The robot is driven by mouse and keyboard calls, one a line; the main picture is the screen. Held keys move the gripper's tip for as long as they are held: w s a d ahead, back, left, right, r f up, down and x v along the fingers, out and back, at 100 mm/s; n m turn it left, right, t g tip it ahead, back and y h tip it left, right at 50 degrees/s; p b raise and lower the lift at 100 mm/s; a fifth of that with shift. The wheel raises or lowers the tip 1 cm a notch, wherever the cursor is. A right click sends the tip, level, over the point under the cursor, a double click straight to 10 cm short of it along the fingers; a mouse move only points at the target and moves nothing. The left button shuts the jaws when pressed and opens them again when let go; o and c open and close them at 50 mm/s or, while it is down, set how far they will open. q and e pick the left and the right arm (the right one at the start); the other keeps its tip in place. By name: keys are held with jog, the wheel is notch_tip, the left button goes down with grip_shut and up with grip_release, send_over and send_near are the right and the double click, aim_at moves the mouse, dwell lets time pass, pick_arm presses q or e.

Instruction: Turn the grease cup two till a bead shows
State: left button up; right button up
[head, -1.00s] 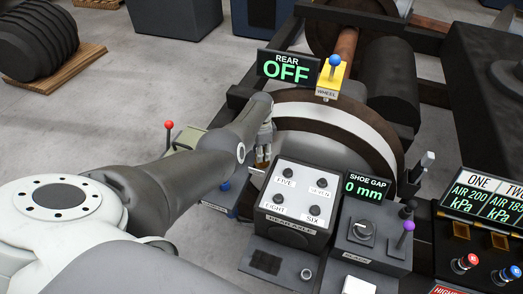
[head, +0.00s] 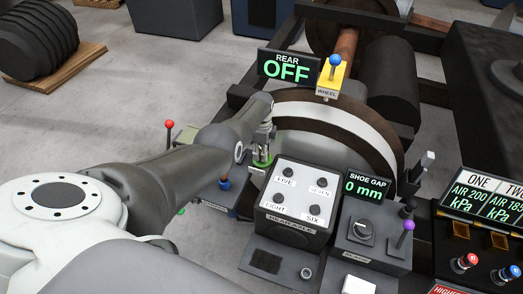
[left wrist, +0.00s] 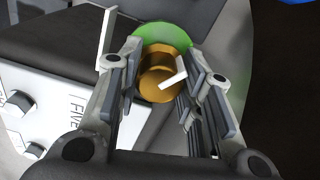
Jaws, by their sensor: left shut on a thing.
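A brass grease cup (left wrist: 152,82) with a white pointer mark shows in the left wrist view, with a bright green ring (left wrist: 172,36) behind it. My left gripper (left wrist: 180,88) has its fingers on either side of the cup and is shut on it. In the head view my left gripper (head: 263,149) reaches down beside the wheel, and the green ring (head: 262,162) shows at its tips. The cup itself is mostly hidden there. No label saying two is readable on it. My right gripper is not in view.
The big wheel (head: 345,122) is just behind. A blue knob (head: 224,183) and a red-topped lever (head: 168,125) stand left. A yellow wheel box (head: 331,82) is above.

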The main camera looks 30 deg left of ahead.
pick_arm(q)
jog(key=shift+w, duration=0.1)
jog(key=o, duration=1)
jog(key=shift+o, duration=0.2)
jog(key=shift+r, duration=0.2)
notch_tip(320, 180, up, 12)
jog(key=shift+f, duration=0.15)
